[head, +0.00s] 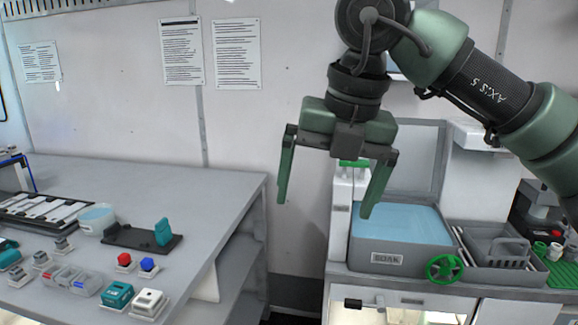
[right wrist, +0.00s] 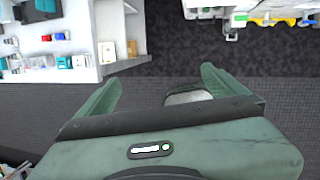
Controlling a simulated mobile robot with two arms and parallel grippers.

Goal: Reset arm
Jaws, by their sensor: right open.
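My right arm (head: 490,85) comes in from the upper right in the head view. Its green right gripper (head: 328,195) hangs with its fingers pointing down, spread wide apart and empty. It appears in front of the wall, between the left bench and the soak basin. In the right wrist view the right gripper (right wrist: 160,78) also shows two separate fingers with nothing held between them and dark floor beyond. My left gripper is in neither view.
A grey bench (head: 215,190) at left holds a blue button (head: 147,264), a red button (head: 124,259) and a black tray (head: 135,238). A water-filled SOAK basin (head: 400,225) with a green handwheel (head: 444,268) stands at right. A floor gap (head: 295,290) lies between.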

